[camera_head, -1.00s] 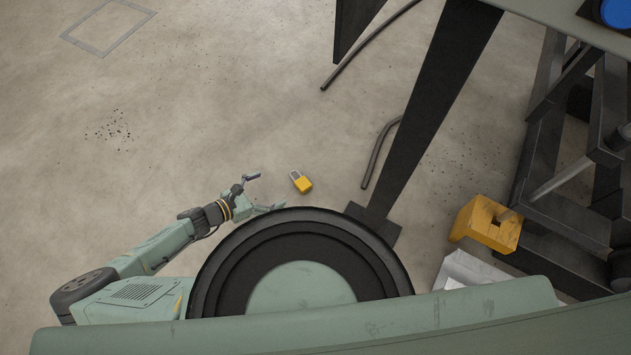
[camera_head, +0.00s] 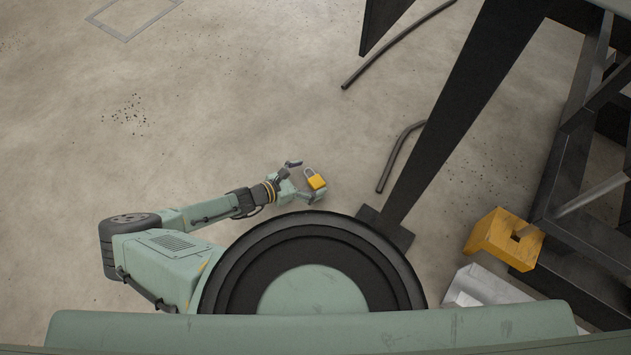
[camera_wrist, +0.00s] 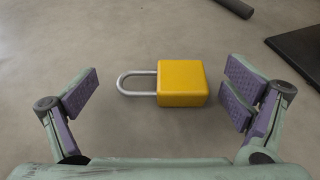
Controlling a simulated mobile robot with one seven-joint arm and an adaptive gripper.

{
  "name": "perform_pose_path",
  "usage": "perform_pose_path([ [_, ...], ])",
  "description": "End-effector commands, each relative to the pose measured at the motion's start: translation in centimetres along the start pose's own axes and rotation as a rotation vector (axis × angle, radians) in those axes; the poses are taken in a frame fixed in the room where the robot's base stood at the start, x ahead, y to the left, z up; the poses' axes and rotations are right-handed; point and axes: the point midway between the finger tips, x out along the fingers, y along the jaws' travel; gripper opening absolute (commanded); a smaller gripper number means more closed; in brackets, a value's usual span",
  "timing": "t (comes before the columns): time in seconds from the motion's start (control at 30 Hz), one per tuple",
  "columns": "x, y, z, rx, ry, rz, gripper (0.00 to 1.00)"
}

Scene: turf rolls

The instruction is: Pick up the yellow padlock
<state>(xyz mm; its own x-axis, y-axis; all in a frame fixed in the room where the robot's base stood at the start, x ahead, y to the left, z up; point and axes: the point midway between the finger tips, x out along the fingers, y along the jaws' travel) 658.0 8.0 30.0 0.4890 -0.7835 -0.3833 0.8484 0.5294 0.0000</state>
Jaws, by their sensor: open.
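The yellow padlock (camera_head: 316,182) lies flat on the concrete floor, just in front of my round base in the head view. In the wrist view the padlock (camera_wrist: 183,83) shows a yellow body to the right and a grey shackle pointing left. My gripper (camera_head: 302,180) is open at the padlock, with its fingers spread. The right finger is nearer the yellow body, the left nearer the shackle. I see no contact, and nothing is held.
A dark metal post with a foot plate (camera_head: 385,228) stands right of the padlock. A bent dark pipe (camera_head: 397,155) lies beside it. The floor to the left is open.

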Motion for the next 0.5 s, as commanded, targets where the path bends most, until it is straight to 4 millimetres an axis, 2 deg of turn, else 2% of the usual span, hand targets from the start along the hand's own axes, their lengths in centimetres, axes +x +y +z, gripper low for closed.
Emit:
perform_pose_path([
  [0.1,-0.03,0.01,0.03,0.0,0.0,0.0,0.95],
  [0.5,-0.04,-0.01,0.04,0.0,-0.001,0.0,0.68],
])
